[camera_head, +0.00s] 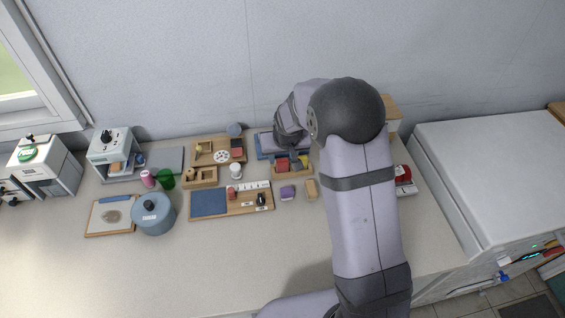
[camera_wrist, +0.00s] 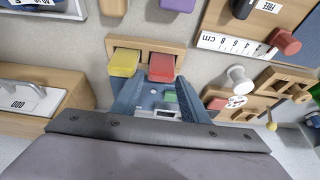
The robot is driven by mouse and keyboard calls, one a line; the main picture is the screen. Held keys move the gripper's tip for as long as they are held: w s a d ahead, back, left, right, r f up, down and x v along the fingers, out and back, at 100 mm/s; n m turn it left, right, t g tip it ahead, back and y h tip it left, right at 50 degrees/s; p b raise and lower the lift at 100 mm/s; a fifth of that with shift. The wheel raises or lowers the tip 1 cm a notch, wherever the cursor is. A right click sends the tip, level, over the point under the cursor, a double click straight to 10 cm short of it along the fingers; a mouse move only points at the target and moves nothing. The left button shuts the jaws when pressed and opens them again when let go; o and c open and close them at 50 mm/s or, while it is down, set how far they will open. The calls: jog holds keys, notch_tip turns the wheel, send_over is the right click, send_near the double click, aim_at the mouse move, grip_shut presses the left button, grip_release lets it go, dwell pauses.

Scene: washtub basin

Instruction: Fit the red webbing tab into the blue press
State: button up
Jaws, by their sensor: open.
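A red block-like piece, probably the webbing tab (camera_wrist: 161,66), sits in a wooden rack (camera_wrist: 146,45) beside a yellow piece (camera_wrist: 123,62). In the head view the red piece (camera_head: 282,163) is at the rack's left. My gripper (camera_wrist: 158,82) is open and empty, its blue-grey fingers pointing toward the rack and the red piece. A blue flat fixture (camera_head: 263,147), possibly the press, lies behind the rack, partly hidden by my arm. In the wrist view, blue surfaces with a green block (camera_wrist: 170,97) show between the fingers; I cannot tell exactly what they belong to.
A ruler board (camera_head: 245,204) and a purple block (camera_head: 288,193) lie in front of the rack. Wooden holders (camera_head: 202,177) stand to its left. A blue-grey pot (camera_head: 153,214) stands farther left. The front of the counter (camera_head: 240,265) is clear.

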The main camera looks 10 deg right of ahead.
jog(key=shift+w+f, duration=0.25)
jog(key=shift+f, duration=0.35)
jog(key=c, duration=0.8)
jog(key=shift+r, duration=0.1)
notch_tip(320, 180, up, 10)
jog(key=b, duration=0.3)
